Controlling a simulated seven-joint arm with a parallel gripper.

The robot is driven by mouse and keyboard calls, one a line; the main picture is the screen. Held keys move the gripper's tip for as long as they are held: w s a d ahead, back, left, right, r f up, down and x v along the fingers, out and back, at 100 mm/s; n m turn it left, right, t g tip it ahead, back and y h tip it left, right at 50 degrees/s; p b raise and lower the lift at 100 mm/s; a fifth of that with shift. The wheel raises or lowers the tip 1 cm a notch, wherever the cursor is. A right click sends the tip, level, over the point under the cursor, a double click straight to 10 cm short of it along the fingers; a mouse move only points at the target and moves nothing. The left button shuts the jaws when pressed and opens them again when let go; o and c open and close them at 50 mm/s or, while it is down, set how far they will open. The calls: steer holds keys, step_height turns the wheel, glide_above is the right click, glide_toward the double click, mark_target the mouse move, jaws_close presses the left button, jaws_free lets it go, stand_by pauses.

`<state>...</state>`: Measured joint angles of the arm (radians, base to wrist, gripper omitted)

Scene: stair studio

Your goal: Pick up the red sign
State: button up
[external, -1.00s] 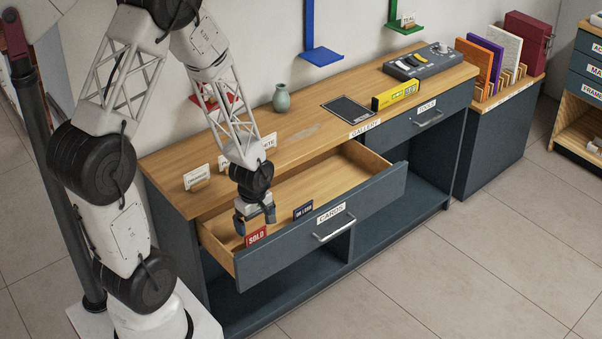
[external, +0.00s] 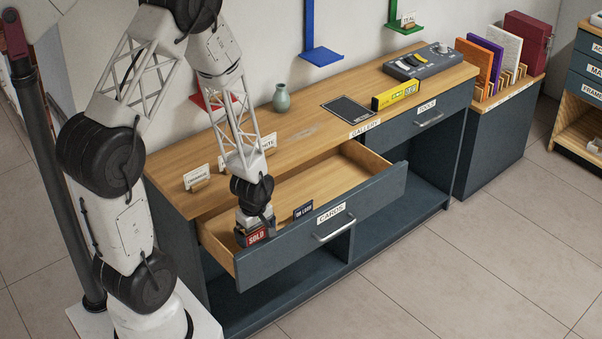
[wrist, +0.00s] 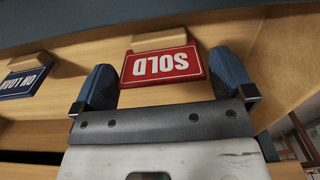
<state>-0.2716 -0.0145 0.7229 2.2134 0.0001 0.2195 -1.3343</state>
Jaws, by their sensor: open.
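The red sign (external: 257,236) reads SOLD and stands in the open drawer labelled CARDS (external: 330,232), near its left end. In the wrist view the red sign (wrist: 162,65) lies between the two fingers, with a wooden base behind it. My gripper (external: 255,229) is down inside the drawer at the sign. In the wrist view my gripper (wrist: 165,80) is open, with one blue finger on each side of the sign. The right finger is very close to the sign's edge; I cannot tell whether it touches.
A dark ON LOAN sign (external: 303,211) stands in the drawer to the right of the red one. It also shows in the wrist view (wrist: 22,82). The drawer's front panel is close to my gripper. Small label cards (external: 197,177) stand on the counter above.

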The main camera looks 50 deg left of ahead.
steer(key=c, duration=0.7)
steer(key=shift+r, duration=0.15)
steer(key=shift+r, duration=4.85)
